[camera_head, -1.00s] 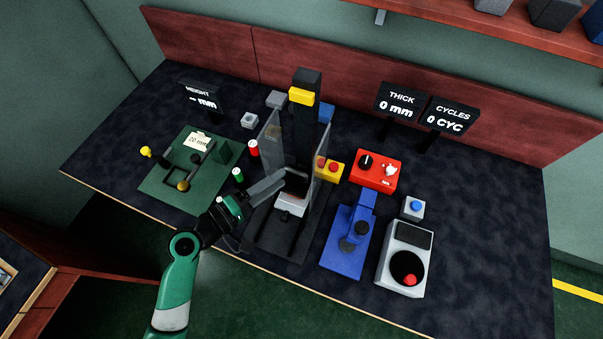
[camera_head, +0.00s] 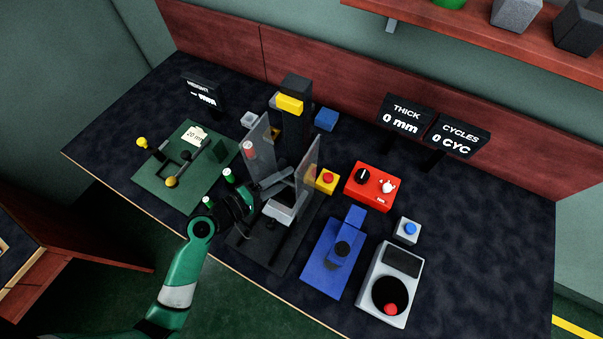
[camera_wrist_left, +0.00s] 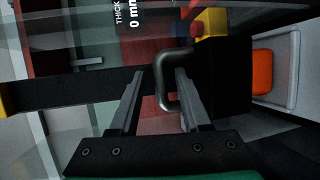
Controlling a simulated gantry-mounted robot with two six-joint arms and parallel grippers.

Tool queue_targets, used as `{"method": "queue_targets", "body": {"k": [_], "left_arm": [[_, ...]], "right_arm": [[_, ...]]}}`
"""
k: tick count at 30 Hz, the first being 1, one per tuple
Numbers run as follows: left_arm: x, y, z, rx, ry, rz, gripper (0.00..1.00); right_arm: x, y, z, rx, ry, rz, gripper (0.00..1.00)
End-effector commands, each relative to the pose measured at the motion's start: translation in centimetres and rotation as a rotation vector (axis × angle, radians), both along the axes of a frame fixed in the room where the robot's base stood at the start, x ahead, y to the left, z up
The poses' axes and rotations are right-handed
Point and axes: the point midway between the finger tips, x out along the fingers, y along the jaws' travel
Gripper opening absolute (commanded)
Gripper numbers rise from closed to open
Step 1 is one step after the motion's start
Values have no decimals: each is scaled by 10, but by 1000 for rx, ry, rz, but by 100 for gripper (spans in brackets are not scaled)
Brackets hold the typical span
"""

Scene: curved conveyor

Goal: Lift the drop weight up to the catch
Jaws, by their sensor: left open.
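The drop weight is a black block (camera_wrist_left: 228,75) with a grey U-shaped handle (camera_wrist_left: 168,80) in the left wrist view. In the head view it sits low in the tower between two clear guards, partly hidden by my gripper. The tower is a black column (camera_head: 297,125) with a yellow catch block (camera_head: 289,104) near its top, well above the weight. My left gripper (camera_head: 285,180) reaches in from the front left at the weight's height. In the wrist view its two fingers (camera_wrist_left: 160,82) are open, with the handle at their tips. My right gripper is not in view.
Clear guards (camera_head: 310,165) stand close on both sides of the tower. A yellow box with a red button (camera_head: 327,180) is right of it, then a red control box (camera_head: 374,186) and a blue device (camera_head: 335,258). A green fixture (camera_head: 150,192) lies to the left.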

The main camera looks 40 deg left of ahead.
Motion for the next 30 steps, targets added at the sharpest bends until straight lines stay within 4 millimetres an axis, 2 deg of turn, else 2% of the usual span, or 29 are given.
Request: {"method": "queue_targets", "body": {"k": [9, 15, 17, 30], "left_arm": [[1, 1, -1, -1, 0, 4, 45], [1, 1, -1, -1, 0, 4, 9], [1, 1, -1, -1, 0, 4, 0], [1, 1, -1, -1, 0, 4, 0]], "right_arm": [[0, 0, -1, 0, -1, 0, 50], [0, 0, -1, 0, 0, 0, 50], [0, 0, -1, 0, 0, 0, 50], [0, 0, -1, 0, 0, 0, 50]]}}
